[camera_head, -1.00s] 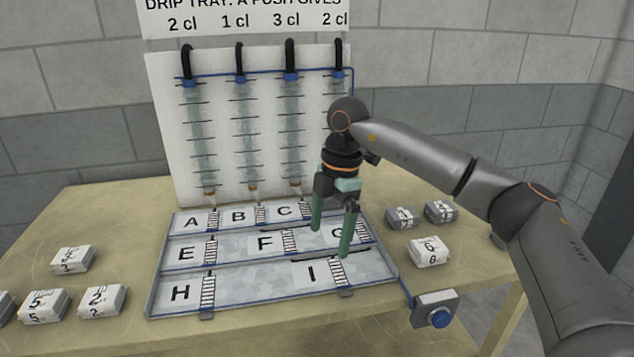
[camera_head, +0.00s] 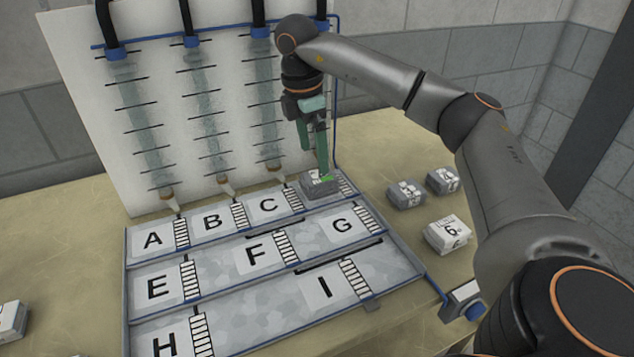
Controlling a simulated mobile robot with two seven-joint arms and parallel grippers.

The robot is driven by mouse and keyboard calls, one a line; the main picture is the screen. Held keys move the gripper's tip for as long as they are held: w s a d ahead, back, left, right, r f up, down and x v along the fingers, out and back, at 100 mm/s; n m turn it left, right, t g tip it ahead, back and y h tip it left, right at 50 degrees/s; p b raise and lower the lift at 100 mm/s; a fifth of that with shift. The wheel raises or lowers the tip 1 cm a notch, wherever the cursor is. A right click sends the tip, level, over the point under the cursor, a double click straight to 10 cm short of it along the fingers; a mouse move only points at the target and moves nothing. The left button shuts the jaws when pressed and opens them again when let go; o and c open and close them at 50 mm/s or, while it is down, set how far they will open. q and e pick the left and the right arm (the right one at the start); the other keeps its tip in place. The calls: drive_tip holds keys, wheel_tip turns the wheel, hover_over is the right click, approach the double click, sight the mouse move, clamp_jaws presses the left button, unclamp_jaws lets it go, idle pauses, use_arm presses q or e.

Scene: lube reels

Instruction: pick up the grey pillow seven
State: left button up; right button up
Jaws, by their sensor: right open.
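Three grey pillows with white labels show. Two, the left one (camera_head: 405,193) and the right one (camera_head: 442,181), lie on the table right of the tray. The third grey pillow (camera_head: 318,187) sits in the back row of the tray, right of C. I cannot read for sure which one bears the seven. My right gripper (camera_head: 314,162) is open with its green fingers pointing down; one fingertip overlaps the top of the pillow in the tray. I cannot tell whether it touches. My left gripper is not in view.
The lettered tray (camera_head: 345,304) has raised blue-edged rims. A white board (camera_head: 90,120) with several tubes stands behind it. A white pillow (camera_head: 447,235) marked 6 lies right of the tray, near a blue button (camera_head: 474,311). Another white pillow (camera_head: 12,320) is at far left.

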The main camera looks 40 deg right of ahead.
sight(319, 175)
drive_tip(key=f, duration=0.2)
drive_tip(key=d+f, duration=0.1)
drive_tip(key=f, duration=0.4)
drive_tip(key=shift+s+d+f, duration=0.2)
drive_tip(key=shift+f, duration=0.15)
drive_tip(key=c, duration=1.3)
